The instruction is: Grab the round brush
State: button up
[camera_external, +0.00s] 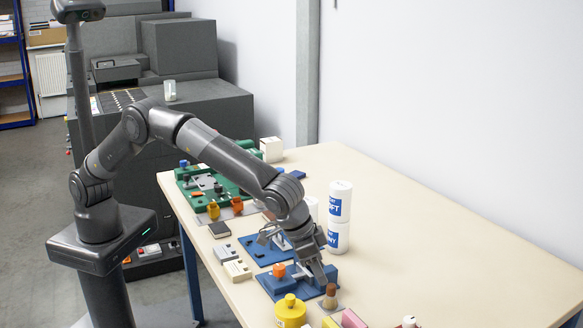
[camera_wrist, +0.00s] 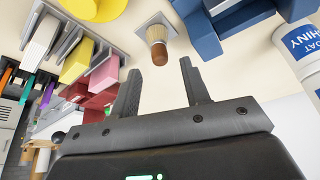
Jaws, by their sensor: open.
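The round brush (camera_external: 330,296), with a brown upper part and a paler lower part, stands on a small grey base near the front of the cream table. In the wrist view the brush (camera_wrist: 158,45) shows just beyond the fingertips, roughly in line with the gap between them, brown end toward me. My gripper (camera_external: 316,274) points down just above and behind the brush in the external view. In the wrist view its two fingers (camera_wrist: 160,72) are spread with nothing between them. No contact with the brush shows.
A blue block fixture (camera_external: 273,284) with an orange knob stands close to the left of the brush. A yellow round container (camera_external: 290,311) and a pink block (camera_external: 353,319) are nearby. White-and-blue cans (camera_external: 338,236) stand behind. The table's right side is clear.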

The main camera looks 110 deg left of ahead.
aim_at(328, 286)
jog(key=x, duration=0.8)
jog(key=shift+w+f, duration=0.2)
jog(key=shift+w, duration=0.05)
jog(key=c, duration=0.7)
jog(key=shift+r, duration=0.1)
